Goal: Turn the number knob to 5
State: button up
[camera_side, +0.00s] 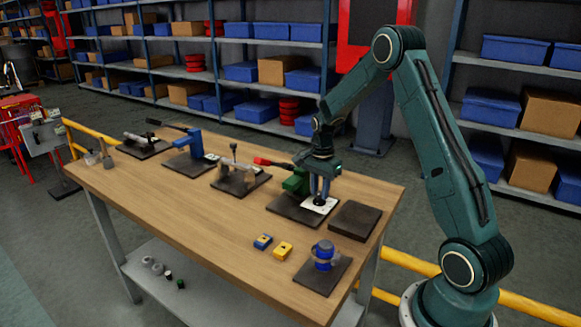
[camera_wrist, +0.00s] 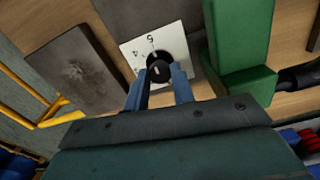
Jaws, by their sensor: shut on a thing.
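The black number knob (camera_wrist: 160,66) stands on a white dial plate (camera_wrist: 128,50) in the wrist view. The digits 5 and 4 can be read on the plate; other marks are partly hidden by the knob and fingers. My gripper (camera_wrist: 160,76) is shut on the knob, with one blue-grey finger on each side. In the side view, my gripper (camera_side: 319,195) points down at the white plate (camera_side: 309,207) on a dark base (camera_side: 288,209). A small light mark shows on the knob, but I cannot tell which number it points to.
A green block with a lever (camera_wrist: 243,82) stands close to the right of the dial in the wrist view. A dark plate (camera_side: 355,220) lies beside the dial base. Blue and yellow blocks (camera_side: 283,250) and a blue device (camera_side: 324,252) stand nearer the table's front edge.

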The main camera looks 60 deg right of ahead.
aim_at(320, 193)
jog(key=shift+r+m, duration=0.1)
jog(key=shift+m, duration=0.5)
jog(key=o, duration=1)
notch_tip(320, 193, up, 14)
dwell(0.5)
